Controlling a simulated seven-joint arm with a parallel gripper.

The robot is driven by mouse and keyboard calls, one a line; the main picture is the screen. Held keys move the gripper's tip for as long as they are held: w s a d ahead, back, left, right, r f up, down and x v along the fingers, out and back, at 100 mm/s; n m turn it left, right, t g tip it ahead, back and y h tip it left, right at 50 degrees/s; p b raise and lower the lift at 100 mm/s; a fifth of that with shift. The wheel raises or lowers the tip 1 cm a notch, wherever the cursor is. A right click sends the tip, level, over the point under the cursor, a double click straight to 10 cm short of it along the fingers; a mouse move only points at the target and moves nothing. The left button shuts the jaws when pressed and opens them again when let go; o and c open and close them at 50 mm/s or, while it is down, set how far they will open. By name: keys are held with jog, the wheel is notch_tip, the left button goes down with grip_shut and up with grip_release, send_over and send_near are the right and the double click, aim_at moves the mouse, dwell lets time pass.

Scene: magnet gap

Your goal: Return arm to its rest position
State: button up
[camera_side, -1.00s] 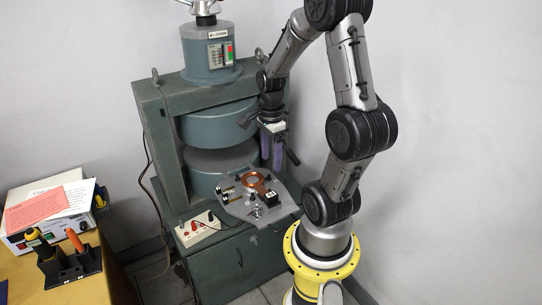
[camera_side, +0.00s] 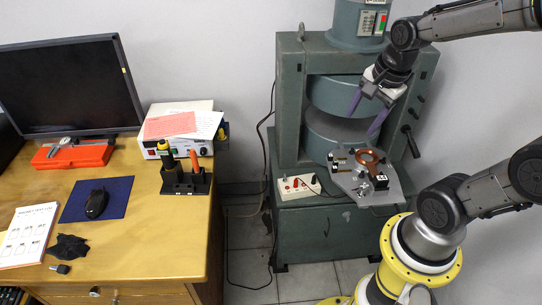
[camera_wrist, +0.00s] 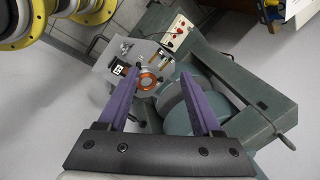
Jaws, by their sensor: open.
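My gripper (camera_side: 365,115) has two long purple fingers, spread apart with nothing between them. In the side view it hangs in front of the right side of the green magnet (camera_side: 290,100), near the gap between its two round poles. I cannot tell the exact distance to the poles. The wrist view shows the open fingers (camera_wrist: 158,75) over a grey plate (camera_wrist: 117,52) with a copper ring (camera_wrist: 148,81). In the side view the plate (camera_side: 383,196) sticks out at the magnet's front, below the gripper. My arm reaches in from the right.
A white box with red knobs (camera_side: 299,187) sits left of the plate. A wooden desk (camera_side: 150,235) stands at left with a monitor (camera_side: 70,85), a tool holder (camera_side: 186,184) and a white instrument (camera_side: 148,149). Tiled floor separates desk and magnet. A handle (camera_side: 411,141) projects at the magnet's right.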

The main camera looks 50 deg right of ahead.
jog(key=s+a+r+n+t, duration=0.1)
jog(key=s+a+r+n, duration=0.1)
jog(key=a+n, duration=0.3)
jog(key=s+a+r+n+t+y, duration=0.1)
jog(key=s+a+n, duration=0.4)
jog(key=n, duration=0.9)
jog(key=shift+a+r+n, duration=0.15)
jog(key=shift+r+n, duration=0.15)
jog(key=shift+r, duration=0.55)
